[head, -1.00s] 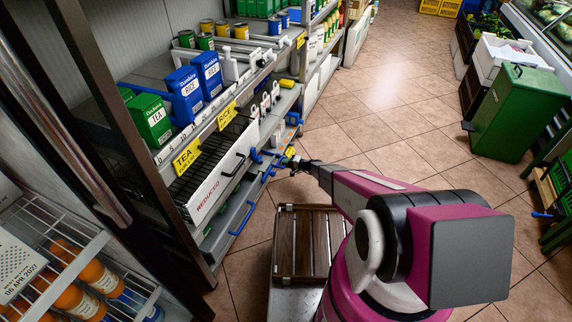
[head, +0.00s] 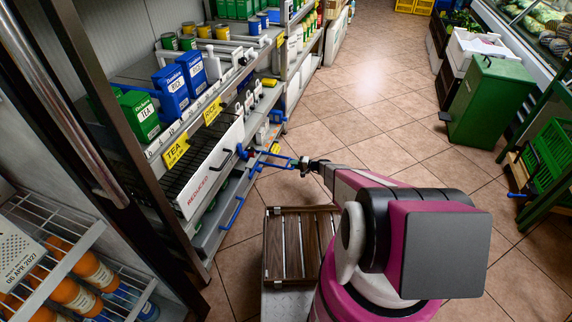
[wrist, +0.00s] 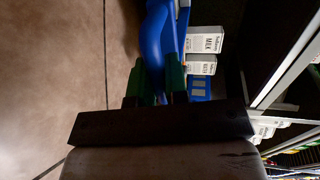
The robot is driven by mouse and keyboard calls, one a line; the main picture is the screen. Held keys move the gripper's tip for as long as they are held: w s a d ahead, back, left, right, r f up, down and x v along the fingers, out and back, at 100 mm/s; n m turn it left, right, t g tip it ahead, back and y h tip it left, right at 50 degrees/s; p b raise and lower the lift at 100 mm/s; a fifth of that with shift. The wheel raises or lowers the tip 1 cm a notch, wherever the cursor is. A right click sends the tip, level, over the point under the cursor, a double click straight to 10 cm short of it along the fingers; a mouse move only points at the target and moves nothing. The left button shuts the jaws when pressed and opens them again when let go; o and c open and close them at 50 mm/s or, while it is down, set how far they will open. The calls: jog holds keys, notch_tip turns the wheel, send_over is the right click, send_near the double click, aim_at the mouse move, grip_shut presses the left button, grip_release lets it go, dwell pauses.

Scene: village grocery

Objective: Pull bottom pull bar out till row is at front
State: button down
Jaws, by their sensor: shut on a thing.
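My gripper (head: 303,164) is beside the low shelf. In the wrist view its green fingers (wrist: 157,82) are shut on the blue pull bar (wrist: 158,35). In the head view the blue pull bar (head: 276,160) sticks out from the bottom shelf into the aisle. White milk cartons (wrist: 206,40) stand beside the bar in the wrist view, with a blue-and-white item (wrist: 200,88) nearer. How far the row has come forward is partly hidden.
Another blue bar (head: 232,213) hangs at the left of the bottom shelf. A white REDUCED bin (head: 208,170) is above it. A slatted wooden crate (head: 270,250) is near my base.

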jog(key=shift+s+d, duration=0.25)
jog(key=shift+d, duration=0.35)
jog(key=c, duration=1.1)
grip_release()
jog(key=shift+d, duration=0.1)
jog(key=v, duration=1)
jog(key=shift+s+d+r, duration=0.1)
jog(key=shift+d, duration=0.15)
